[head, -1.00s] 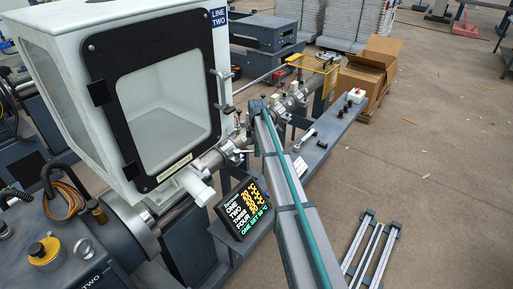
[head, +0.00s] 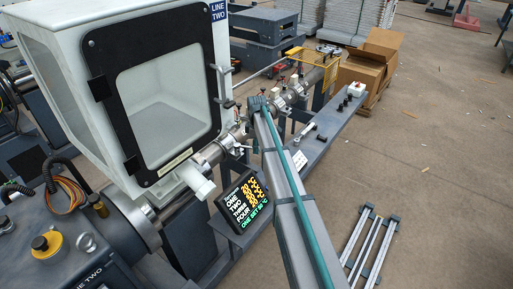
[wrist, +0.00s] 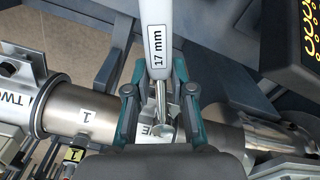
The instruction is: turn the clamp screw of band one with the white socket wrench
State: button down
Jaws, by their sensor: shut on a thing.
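The white socket wrench (wrist: 157,35), marked "17 mm", runs down from the top of the wrist view. My gripper (wrist: 160,105) is shut on it, with a teal-edged finger on each side. Its silver shaft and end (wrist: 161,125) point down between the fingers, in front of a white label (wrist: 148,130) that is partly covered and ends in "E". The clamp screw is not clearly seen; the fingers, wrench and dark wrist body hide that area. In the head view my arm hides the gripper.
The temperature display (head: 241,205) stands right of the white guard box (head: 150,95). Another tool (head: 304,133) lies on the grey shelf.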

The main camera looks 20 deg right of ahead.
jog(key=shift+r+p, duration=0.6)
jog(key=shift+r, duration=0.25)
dwell(1.1)
jog(key=shift+r, duration=0.3)
jog(key=shift+r, duration=0.1)
jog(key=shift+r+p, duration=1.4)
jog(key=shift+r, duration=1.05)
jog(key=shift+f, duration=0.1)
